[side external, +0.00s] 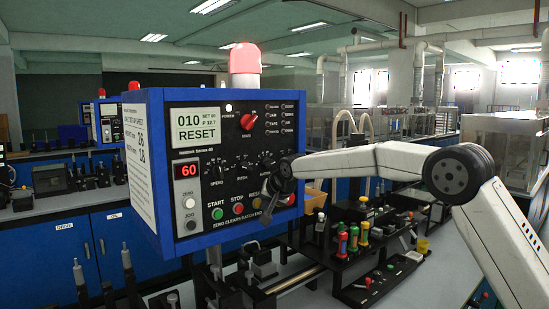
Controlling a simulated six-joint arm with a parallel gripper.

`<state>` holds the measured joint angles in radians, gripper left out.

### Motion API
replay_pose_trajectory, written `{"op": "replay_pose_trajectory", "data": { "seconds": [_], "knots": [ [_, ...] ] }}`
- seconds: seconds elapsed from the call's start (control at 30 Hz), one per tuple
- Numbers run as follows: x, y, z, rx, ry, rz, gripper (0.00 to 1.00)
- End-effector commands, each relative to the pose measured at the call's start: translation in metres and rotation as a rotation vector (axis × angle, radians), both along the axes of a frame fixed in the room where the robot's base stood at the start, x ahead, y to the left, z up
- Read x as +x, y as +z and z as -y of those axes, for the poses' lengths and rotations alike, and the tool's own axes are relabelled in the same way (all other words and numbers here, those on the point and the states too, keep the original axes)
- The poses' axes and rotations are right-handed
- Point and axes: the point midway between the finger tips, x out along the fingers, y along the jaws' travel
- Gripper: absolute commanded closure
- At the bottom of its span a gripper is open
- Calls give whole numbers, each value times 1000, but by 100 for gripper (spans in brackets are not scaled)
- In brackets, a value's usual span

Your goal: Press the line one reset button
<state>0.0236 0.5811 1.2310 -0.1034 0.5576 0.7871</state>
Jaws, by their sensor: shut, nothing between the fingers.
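A white button (189,203) labelled ZERO sits at lower left, above a dark JOG button (191,225). My gripper (273,187) is shut and empty, in front of the panel's lower right. It hides part of the panel there; contact is unclear.
A red beacon (244,60) glows on top of the box. Below and right, a black rack (345,240) holds coloured-handled tools near my arm. A similar blue box (108,122) stands farther back at left. The space before the box's left half is open.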

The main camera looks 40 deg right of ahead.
Motion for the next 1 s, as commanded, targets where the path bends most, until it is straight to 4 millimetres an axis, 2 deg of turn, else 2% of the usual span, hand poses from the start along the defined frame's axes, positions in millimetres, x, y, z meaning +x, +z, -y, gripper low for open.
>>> {"op": "replay_pose_trajectory", "data": {
  "seconds": [0.5,1.0],
  "knots": [
    [9,0,0,0,0,0,100],
    [6,1,0,0,0,1,100]
  ]
}}
